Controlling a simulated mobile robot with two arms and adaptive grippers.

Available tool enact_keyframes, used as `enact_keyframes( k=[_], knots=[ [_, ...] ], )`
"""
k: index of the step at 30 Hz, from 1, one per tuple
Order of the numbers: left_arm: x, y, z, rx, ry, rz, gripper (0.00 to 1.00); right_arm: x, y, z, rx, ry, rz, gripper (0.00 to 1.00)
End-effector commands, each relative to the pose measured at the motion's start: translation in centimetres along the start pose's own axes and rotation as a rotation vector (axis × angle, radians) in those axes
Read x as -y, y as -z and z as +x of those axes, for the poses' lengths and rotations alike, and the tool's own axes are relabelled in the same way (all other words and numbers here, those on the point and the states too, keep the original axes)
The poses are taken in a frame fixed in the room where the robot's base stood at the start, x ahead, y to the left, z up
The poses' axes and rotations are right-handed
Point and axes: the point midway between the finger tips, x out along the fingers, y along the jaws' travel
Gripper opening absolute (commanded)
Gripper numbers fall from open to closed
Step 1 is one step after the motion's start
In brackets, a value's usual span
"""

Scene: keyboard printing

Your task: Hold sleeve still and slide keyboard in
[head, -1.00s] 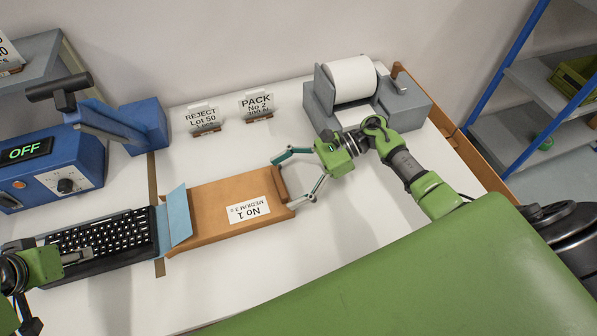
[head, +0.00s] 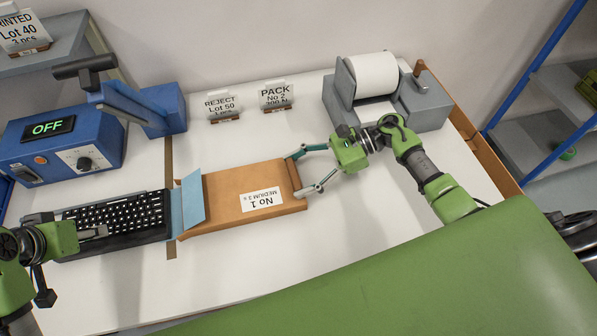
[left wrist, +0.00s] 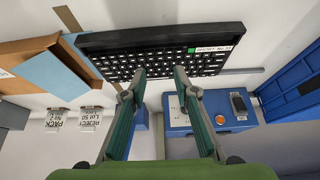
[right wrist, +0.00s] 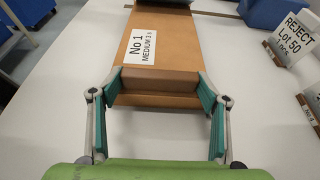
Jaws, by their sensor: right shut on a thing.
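The black keyboard (head: 118,216) lies on the white table with its right end at the blue flap (head: 188,203) of the brown sleeve (head: 228,181). The sleeve lies flat and is labelled No 1 MEDIUM. My right gripper (right wrist: 160,90) is shut on the sleeve's closed end, one finger on each side. My left gripper (left wrist: 159,72) is at the keyboard's left part; its fingertips are apart, over the keyboard (left wrist: 160,42) in the left wrist view. Whether they touch it I cannot tell. The keyboard's far left end is partly hidden by my left arm.
A blue machine (head: 60,150) reading OFF stands behind the keyboard. REJECT (head: 222,105) and PACK (head: 276,95) signs stand behind the sleeve. A grey roll dispenser (head: 420,105) is at the back right. The table in front of the sleeve is clear.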

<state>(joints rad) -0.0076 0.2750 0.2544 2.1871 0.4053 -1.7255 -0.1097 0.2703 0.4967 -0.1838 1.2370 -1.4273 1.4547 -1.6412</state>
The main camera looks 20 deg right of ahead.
Motion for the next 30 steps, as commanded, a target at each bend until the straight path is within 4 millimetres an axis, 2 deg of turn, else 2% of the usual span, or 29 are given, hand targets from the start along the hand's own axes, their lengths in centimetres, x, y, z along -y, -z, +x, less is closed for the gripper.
enact_keyframes(
  k=[8, 11, 14, 20, 30],
  knots=[
    [0.0, 0.0, 0.0, 0.000, 0.000, 0.000, 0.28, 0.0, 0.0, 0.0, -0.001, 0.000, 0.000, 0.30],
    [0.1, 0.1, 0.1, 0.001, 0.000, -0.008, 0.02, 0.0, 0.0, 0.0, -0.001, 0.000, 0.000, 0.30],
    [0.7, 0.4, 0.3, 0.006, 0.003, -0.061, 0.00, 0.0, 0.0, 0.0, -0.001, 0.000, 0.000, 0.30],
    [3.8, 1.8, 1.7, 0.036, 0.012, -0.361, 0.00, 0.0, 0.0, 0.0, -0.001, 0.000, 0.000, 0.30],
    [11.7, 4.7, 2.8, 0.073, 0.055, -1.093, 0.00, 0.0, 0.1, 0.0, -0.001, 0.000, 0.000, 0.30]
  ],
)
